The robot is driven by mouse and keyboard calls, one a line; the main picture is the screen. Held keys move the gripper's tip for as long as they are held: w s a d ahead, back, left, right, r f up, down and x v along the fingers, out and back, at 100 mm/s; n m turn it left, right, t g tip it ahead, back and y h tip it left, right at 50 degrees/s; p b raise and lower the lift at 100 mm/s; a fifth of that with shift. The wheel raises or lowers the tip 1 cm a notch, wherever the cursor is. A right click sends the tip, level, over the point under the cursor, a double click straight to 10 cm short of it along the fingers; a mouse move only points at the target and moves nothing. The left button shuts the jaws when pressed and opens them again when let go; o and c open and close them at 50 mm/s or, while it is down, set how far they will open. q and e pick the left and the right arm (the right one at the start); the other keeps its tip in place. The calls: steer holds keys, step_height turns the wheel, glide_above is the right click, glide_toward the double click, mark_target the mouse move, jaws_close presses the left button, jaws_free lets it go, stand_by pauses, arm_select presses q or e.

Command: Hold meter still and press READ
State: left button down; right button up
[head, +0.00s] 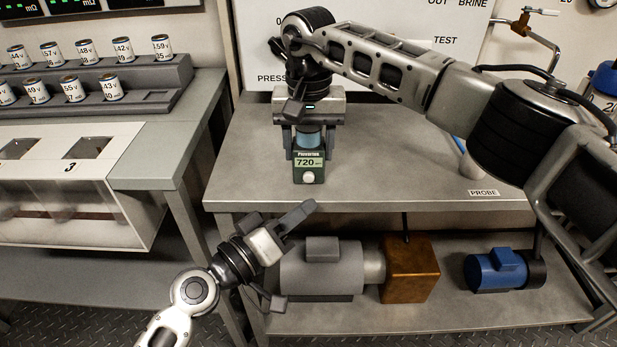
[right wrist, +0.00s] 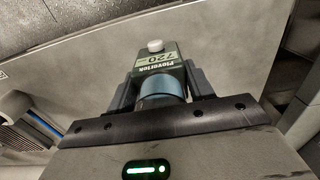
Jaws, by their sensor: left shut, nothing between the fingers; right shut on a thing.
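The meter (head: 309,165) is a small dark green handheld unit reading 720, with a round white button (head: 308,177) at its near end. It is upright over the steel bench, close to the front edge. My right gripper (head: 307,158) comes down from above and is shut on the meter's blue-grey body, one finger on each side. In the right wrist view the meter (right wrist: 161,66) sits between both fingers with the white button (right wrist: 155,46) uncovered. My left gripper (head: 302,212) is shut and empty, below and in front of the bench edge, apart from the meter.
The steel bench top (head: 400,170) is mostly clear, with a PROBE label (head: 484,192) at right. On the lower shelf stand a grey motor (head: 322,268), a brown block (head: 410,270) and a blue pump (head: 497,270). A rack of cans (head: 130,100) stands left.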

stand_by(0.4)
steer(key=o, duration=1.3)
steer(key=shift+o, duration=0.2)
steer(key=shift+r, duration=0.1)
steer(key=shift+r+p, duration=2.7)
steer(key=shift+r, duration=0.75)
steer(key=shift+f, duration=0.1)
